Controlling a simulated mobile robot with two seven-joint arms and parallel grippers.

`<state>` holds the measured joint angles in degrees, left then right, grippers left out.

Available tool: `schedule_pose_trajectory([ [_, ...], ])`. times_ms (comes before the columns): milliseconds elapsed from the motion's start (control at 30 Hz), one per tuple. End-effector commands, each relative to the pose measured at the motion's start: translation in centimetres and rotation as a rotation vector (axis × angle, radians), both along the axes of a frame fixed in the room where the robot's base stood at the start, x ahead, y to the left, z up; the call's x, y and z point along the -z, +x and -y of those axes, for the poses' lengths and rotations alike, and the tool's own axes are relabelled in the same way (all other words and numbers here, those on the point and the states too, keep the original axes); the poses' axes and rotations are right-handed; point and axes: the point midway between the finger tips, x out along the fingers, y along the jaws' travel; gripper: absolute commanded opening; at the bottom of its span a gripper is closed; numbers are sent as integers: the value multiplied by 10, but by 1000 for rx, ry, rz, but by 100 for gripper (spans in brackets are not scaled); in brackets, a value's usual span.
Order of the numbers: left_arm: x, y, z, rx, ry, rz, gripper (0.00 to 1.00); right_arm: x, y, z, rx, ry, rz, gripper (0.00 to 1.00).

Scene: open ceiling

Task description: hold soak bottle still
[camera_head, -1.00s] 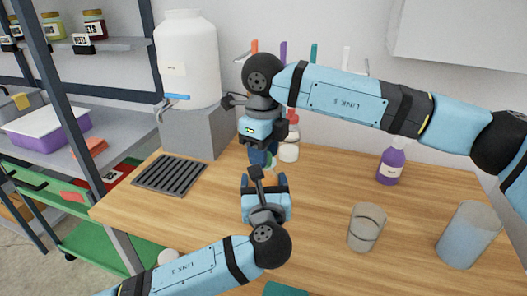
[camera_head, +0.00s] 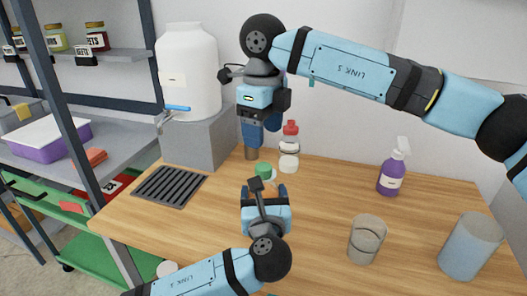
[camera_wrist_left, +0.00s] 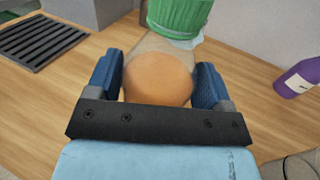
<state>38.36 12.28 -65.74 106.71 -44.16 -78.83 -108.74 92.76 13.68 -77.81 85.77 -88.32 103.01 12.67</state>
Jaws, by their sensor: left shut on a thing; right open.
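The soak bottle appears to be the green-capped bottle (camera_head: 264,169) with an orange lower part, also in the left wrist view (camera_wrist_left: 158,80). Its ribbed green cap shows at the top of that view. My left gripper (camera_head: 264,190) is shut on it, with blue fingers (camera_wrist_left: 161,85) on either side of the orange part. In the head view the gripper hides most of its body. My right gripper (camera_head: 250,139) is open, pointing down, above and slightly left of the green cap and apart from it. A small brown object (camera_head: 251,154) shows just below its fingers; I cannot tell its kind.
A red-capped bottle (camera_head: 289,146) stands right of my right gripper. A purple spray bottle (camera_head: 391,175), a clear glass (camera_head: 367,240) and a blue-grey cylinder (camera_head: 470,246) stand on the right. A black drain grate (camera_head: 170,186) and a white water tank (camera_head: 187,75) are left.

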Motion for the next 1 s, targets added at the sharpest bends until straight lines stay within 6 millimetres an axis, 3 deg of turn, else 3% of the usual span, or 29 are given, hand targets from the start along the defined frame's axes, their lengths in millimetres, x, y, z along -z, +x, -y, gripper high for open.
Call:
schedule_pose_trajectory([
  [100,0,0,0,0,0,0,8,-20,0,0,1,0,1,66],
  [233,0,0,0,0,0,0,8,-33,0,0,0,-1,0,66],
  [600,0,0,0,0,0,0,8,-38,0,0,0,-1,-1,66],
  [633,0,0,0,0,0,0,81,-38,0,0,0,-1,-1,66],
  [700,0,0,0,0,0,0,97,-37,0,0,1,-1,-1,66],
  [1000,0,-3,0,1,0,0,100,-38,0,0,1,-1,-1,66],
])
